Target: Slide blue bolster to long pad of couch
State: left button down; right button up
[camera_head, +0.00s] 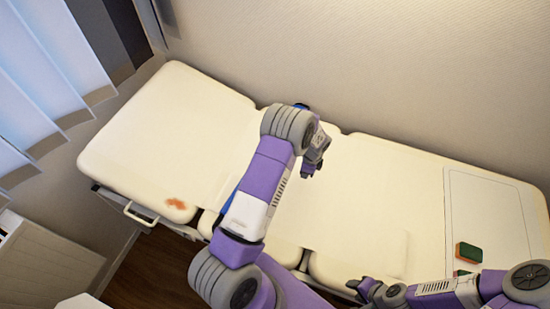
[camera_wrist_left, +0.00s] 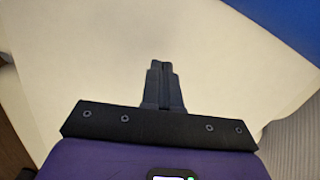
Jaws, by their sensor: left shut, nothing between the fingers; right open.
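The blue bolster lies across the couch (camera_head: 170,130), mostly hidden under my left arm. Only slivers of it show, the lower one (camera_head: 227,204) beside the forearm and the other at the arm's upper edge. It also fills the upper right corner of the left wrist view (camera_wrist_left: 290,18). My left gripper (camera_head: 307,172) is shut and empty, just right of the bolster, over the cream padding; whether it touches the padding is unclear. Its closed fingers also show in the left wrist view (camera_wrist_left: 161,68). The long pad (camera_head: 385,190) extends to the right. My right gripper (camera_head: 362,289) is open by the couch's front edge.
A reddish-brown stain (camera_head: 176,203) marks the left pad. A wall (camera_head: 350,60) runs behind the couch. Much of the long pad's surface is clear.

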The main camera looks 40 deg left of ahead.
pick_arm(q)
jog(key=shift+m+y, duration=0.6)
jog(key=shift+m, duration=0.1)
jog(key=a, duration=0.4)
jog(key=s+a, duration=0.1)
jog(key=a, duration=0.4)
jog(key=a+r, duration=0.1)
jog(key=a, duration=0.3)
jog(key=shift+s+a, duration=0.3)
jog(key=shift+a, duration=0.1)
jog(key=shift+f+b, duration=0.3)
jog(key=shift+d, duration=0.1)
